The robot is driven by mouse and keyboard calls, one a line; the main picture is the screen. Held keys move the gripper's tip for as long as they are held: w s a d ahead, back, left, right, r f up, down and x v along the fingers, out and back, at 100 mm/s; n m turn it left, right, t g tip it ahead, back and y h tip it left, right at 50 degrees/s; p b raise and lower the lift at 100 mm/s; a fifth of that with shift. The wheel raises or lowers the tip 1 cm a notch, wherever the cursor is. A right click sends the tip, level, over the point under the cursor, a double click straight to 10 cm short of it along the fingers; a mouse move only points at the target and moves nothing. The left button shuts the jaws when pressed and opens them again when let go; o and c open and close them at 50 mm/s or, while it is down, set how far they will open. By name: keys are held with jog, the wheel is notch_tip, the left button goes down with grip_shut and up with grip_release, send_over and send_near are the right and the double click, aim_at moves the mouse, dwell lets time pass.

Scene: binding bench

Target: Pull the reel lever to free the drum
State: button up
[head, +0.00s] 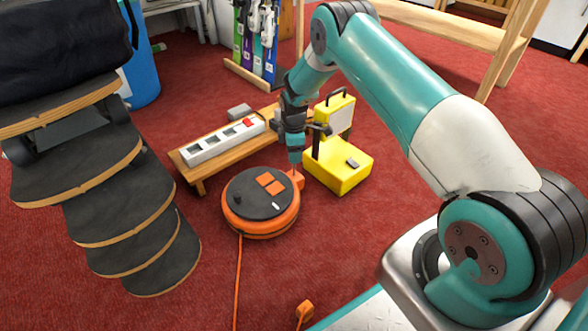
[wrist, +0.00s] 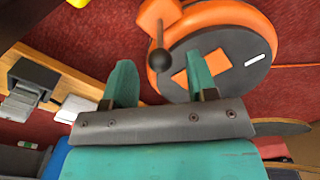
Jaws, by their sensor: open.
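The orange cable reel (head: 236,222) with a black top and orange socket panels lies on the red carpet. An orange block (head: 299,180) juts from its right side. In the wrist view the reel (wrist: 255,22) is at upper right, and the reel lever (wrist: 158,59), a short stem with a black ball, stands out from the orange block (wrist: 152,12). My gripper (head: 296,158) is above that block, pointing down. In the wrist view its teal fingers are open, with the ball appearing between the tips; whether they touch it I cannot tell.
A low wooden bench (head: 195,172) with a white power strip (head: 206,146) stands behind the reel. A yellow case (head: 340,176) is close on the right. Skateboards (head: 130,242) are stacked at left. An orange cord (head: 238,280) runs forward. Carpet in front is mostly clear.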

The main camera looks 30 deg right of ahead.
aim_at(294, 165)
notch_tip(294, 165, down, 5)
jog(key=shift+r+b, duration=0.2)
jog(key=shift+b, duration=0.75)
jog(key=shift+c, duration=0.2)
jog(key=shift+r, duration=0.1)
grip_shut()
